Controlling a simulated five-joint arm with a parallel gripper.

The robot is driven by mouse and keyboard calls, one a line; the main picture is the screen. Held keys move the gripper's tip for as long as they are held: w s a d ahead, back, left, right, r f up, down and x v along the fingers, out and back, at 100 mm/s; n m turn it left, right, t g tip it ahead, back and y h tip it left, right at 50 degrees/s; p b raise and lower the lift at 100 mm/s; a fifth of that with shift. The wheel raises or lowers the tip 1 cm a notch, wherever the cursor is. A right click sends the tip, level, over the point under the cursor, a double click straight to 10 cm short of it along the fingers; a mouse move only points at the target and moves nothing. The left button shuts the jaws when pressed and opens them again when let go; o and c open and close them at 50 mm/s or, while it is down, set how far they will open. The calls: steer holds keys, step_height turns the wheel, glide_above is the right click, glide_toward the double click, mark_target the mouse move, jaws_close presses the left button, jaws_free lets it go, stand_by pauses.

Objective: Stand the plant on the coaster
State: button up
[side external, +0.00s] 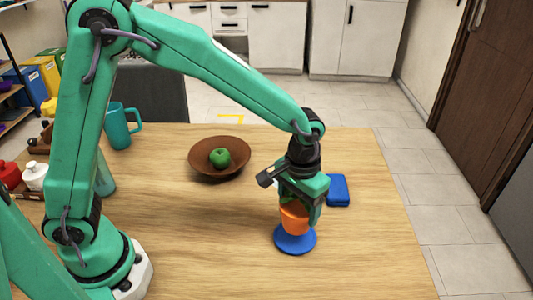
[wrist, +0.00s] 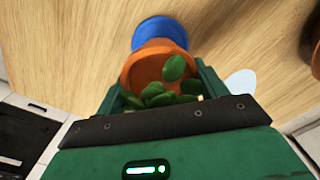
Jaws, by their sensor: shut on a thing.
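The plant is a small orange pot (side external: 294,217) with green leaves. The pot also shows in the wrist view (wrist: 148,66), with its leaves (wrist: 160,95) toward my gripper. My gripper (side external: 304,200) points down and is shut on the pot, with a finger on either side of it. The blue round coaster (side external: 296,240) lies on the table under the pot. It also shows in the wrist view (wrist: 160,29), partly hidden behind the pot. The pot looks roughly upright over the coaster; I cannot tell whether its base touches it.
A blue block (side external: 338,190) lies just right of my gripper. A brown bowl (side external: 205,165) with a green apple (side external: 219,157) stands farther back left. A teal mug (side external: 119,128) is at the far left. The table front right of the coaster is clear.

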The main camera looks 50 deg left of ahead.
mark_target(297, 217)
steer(key=shift+f, duration=2)
steer(key=shift+f, duration=0.1)
steer(key=o, duration=1.2)
step_height(297, 217, up, 12)
steer(key=shift+r, duration=0.1)
